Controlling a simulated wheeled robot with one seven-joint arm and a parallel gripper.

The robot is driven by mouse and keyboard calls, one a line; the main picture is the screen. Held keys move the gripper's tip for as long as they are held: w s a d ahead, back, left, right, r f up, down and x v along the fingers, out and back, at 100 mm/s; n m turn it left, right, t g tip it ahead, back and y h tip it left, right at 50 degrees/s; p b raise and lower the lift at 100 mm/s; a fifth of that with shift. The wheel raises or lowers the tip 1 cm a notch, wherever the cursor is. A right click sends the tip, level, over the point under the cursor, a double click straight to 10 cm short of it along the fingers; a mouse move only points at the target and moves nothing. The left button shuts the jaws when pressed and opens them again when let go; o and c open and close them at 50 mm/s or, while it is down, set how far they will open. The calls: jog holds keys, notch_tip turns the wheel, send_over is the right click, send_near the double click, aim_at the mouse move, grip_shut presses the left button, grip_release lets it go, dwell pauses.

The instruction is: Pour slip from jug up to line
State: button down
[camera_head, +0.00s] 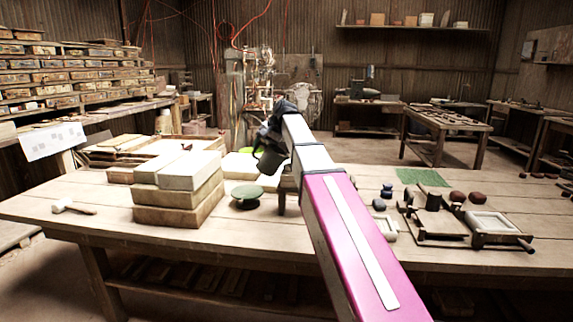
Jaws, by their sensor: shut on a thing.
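My arm reaches out over the wooden table (150,222), and my gripper (271,134) is at its far end, small and dark. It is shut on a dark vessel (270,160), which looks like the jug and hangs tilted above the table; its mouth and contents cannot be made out. A green round disc on a dark foot (246,191) stands below and to the left of the jug. A pale, yellow-green flat thing (236,164) lies behind it, partly covered. I cannot make out any slip or fill line.
Stacked pale blocks (180,195) stand left of the disc, with a mallet (73,206) further left. A wooden frame with a pale inside (130,150) lies behind them. Presses or moulds (492,223), dark lumps and a green mat (423,177) occupy the right side.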

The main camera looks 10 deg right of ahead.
jog(key=shift+s+d+r+t+y, duration=0.1)
jog(key=shift+d+r+t+y, duration=0.1)
jog(key=shift+d+r+y, duration=0.4)
jog(key=shift+s+d+r+t+y, duration=0.15)
jog(key=shift+d+r+t+y, duration=0.1)
jog(key=shift+r+y, duration=0.55)
jog(key=shift+s+d+r+t+y, duration=0.1)
jog(key=shift+d+r+t+y, duration=0.05)
jog(key=shift+d+r+y, duration=0.55)
dwell(5.9)
